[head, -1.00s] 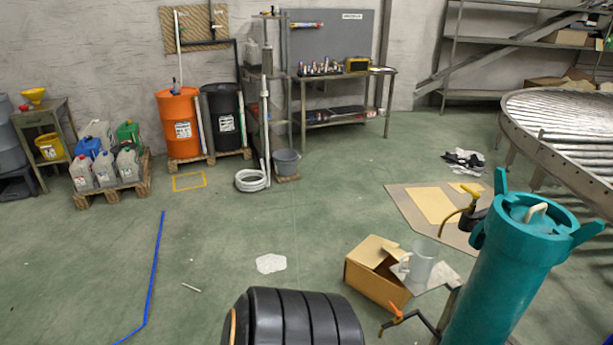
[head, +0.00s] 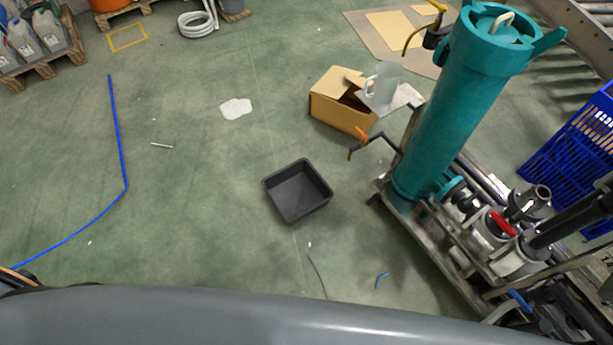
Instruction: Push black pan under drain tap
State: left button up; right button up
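The black pan (head: 297,191) is a shallow, empty, square tray lying flat on the green floor near the middle of the head view. The drain tap (head: 360,142) has an orange handle and a dark spout on a thin pipe from the teal filter vessel (head: 440,110). In the picture the tap is up and to the right of the pan, and the pan is not beneath it. Neither of my grippers shows in the head view, so their state is hidden.
An open cardboard box (head: 341,101) stands behind the tap, beside a clear jug (head: 382,82) on a small shelf. The filter's metal skid (head: 425,240) lies right of the pan. A blue crate (head: 575,145) is far right. Floor left of the pan is mostly clear, with a white patch (head: 236,108).

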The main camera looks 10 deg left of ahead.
aim_at(298, 190)
jog(key=u, duration=0.35)
jog(key=z, duration=0.5)
jog(key=i+j+z, duration=0.1)
jog(key=j+z, duration=0.6)
jog(key=z, duration=0.2)
jog(key=j+z, duration=0.9)
jog(key=k+l, duration=0.05)
jog(key=l, duration=0.05)
